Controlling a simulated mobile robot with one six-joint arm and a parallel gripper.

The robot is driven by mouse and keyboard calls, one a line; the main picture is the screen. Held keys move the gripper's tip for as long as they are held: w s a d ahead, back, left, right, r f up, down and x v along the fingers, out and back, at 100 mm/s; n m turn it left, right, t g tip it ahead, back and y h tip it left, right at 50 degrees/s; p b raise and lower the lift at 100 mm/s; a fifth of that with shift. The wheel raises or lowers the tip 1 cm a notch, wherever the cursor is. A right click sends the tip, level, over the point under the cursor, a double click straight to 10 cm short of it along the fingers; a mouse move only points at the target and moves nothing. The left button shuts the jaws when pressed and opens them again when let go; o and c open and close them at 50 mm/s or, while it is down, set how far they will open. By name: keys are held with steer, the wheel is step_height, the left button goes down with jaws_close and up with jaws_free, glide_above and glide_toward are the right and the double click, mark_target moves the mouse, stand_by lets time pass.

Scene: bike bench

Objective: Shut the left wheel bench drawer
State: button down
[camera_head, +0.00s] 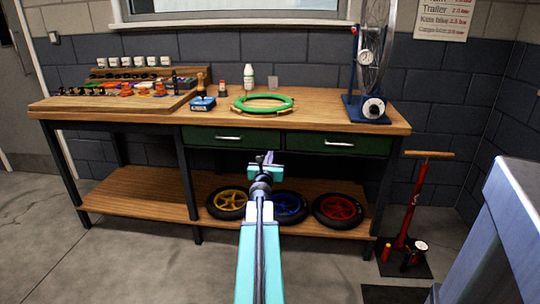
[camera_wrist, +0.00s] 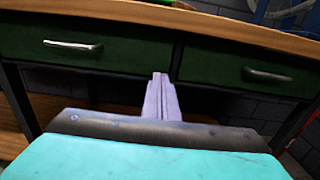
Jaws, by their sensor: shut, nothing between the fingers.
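The left wheel bench drawer (camera_head: 215,137) has a dark green front with a silver bar handle. It also shows in the wrist view (camera_wrist: 120,52), at upper left. Its front looks about flush with the right drawer; I cannot tell if a small gap remains. My gripper (camera_head: 267,157) is shut and empty, in front of the bench near the left drawer's lower right end. In the wrist view, the closed fingertips (camera_wrist: 160,76) point at the divider between the two drawers. I cannot tell whether they touch anything.
The right drawer (camera_head: 310,142) has a similar green front and looks shut. Wheels with yellow (camera_head: 228,200), blue (camera_head: 290,207) and red (camera_head: 338,211) hubs lie on the lower shelf (camera_head: 140,197). A red floor pump (camera_head: 413,205) stands at right. The floor before the bench's left side is clear.

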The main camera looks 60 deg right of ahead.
steer(key=shift+v, duration=0.9)
steer(key=shift+w, duration=0.15)
